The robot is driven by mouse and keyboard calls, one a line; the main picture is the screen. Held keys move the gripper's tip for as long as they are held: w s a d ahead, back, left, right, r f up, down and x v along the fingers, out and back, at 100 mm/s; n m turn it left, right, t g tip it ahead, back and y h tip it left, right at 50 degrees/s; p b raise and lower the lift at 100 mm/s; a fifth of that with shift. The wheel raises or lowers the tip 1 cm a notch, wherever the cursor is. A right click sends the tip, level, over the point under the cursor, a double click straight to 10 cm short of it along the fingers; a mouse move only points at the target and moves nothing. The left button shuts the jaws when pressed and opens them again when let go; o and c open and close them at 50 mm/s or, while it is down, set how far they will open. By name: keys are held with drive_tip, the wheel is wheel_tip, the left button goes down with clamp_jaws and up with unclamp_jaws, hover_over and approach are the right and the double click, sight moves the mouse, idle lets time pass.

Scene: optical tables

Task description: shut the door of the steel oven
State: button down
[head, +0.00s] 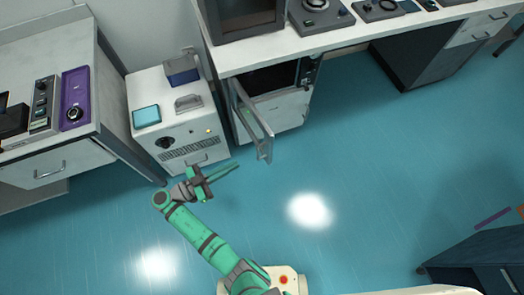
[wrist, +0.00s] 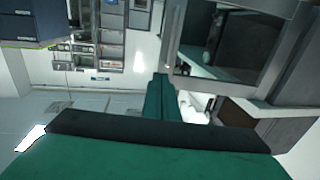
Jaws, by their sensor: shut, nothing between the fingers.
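The steel oven (head: 307,72) sits under the white bench, with its dark cavity facing the open floor. Its framed door (head: 250,118) stands wide open, swung out from the oven's left side, with its free edge toward me. My gripper (head: 236,165) is shut and empty, just left of and below the door's free end, apart from it in the head view. In the wrist view my green fingers (wrist: 160,82) point ahead, and a grey frame with a window-like panel (wrist: 233,48), probably the door, fills the upper right. Whether the fingertips touch it I cannot tell.
A white cabinet unit (head: 178,128) with a teal-topped item stands left of the oven. A bench with a purple device (head: 75,98) is at the far left. A dark box (head: 247,18) and instruments stand on the bench above. The blue floor (head: 370,170) to the right is clear.

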sight(269, 147)
drive_tip(key=x, duration=1.3)
